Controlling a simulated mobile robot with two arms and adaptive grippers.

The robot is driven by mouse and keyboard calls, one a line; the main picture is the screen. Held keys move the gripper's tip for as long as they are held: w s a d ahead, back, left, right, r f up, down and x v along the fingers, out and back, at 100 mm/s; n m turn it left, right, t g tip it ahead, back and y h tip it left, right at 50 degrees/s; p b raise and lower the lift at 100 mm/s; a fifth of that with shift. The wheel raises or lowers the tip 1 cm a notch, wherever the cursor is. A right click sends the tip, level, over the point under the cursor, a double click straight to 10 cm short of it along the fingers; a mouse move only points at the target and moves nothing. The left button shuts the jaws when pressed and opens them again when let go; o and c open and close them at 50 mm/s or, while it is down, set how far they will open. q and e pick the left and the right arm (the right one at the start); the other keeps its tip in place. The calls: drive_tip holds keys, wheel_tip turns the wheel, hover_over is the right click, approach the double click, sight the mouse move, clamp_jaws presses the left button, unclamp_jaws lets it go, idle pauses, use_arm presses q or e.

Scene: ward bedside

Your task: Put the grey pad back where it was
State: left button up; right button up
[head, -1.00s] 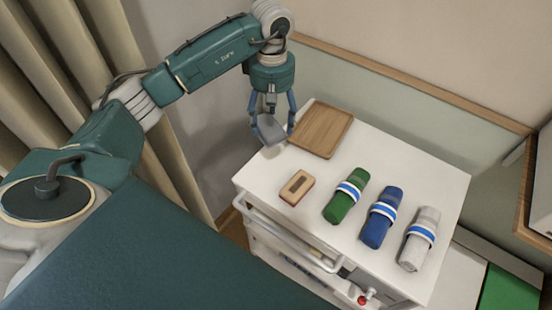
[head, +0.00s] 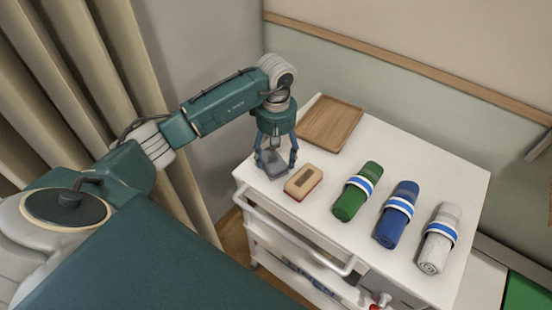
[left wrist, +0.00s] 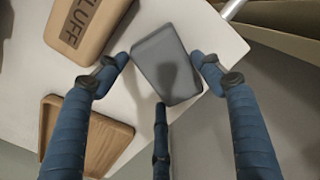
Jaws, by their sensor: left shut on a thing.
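The grey pad (head: 273,164) is a flat, rounded block at the left corner of the white cart top, left of the tan block. In the left wrist view the grey pad (left wrist: 166,64) sits between the blue fingers. My left gripper (head: 275,162) points down and is shut on the pad; in the left wrist view its fingertips (left wrist: 160,66) flank the pad's two sides. I cannot tell whether the pad touches the cart top. My right gripper is not in view.
The tan block (head: 303,182) stands close beside the pad; its top reads "FLUFF" in the left wrist view (left wrist: 86,22). A wooden tray (head: 331,124) lies behind. Green (head: 357,191), blue (head: 396,214) and white (head: 439,238) rolls lie to the right on the cart top (head: 420,160).

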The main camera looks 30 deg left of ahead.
sight(276, 157)
use_arm(q)
drive_tip(key=shift+f, duration=0.2)
drive_tip(key=shift+c, duration=0.4)
drive_tip(key=shift+r, duration=0.1)
drive_tip(key=o, duration=1.1)
wheel_tip(276, 157, up, 12)
drive_tip(key=b, duration=0.3)
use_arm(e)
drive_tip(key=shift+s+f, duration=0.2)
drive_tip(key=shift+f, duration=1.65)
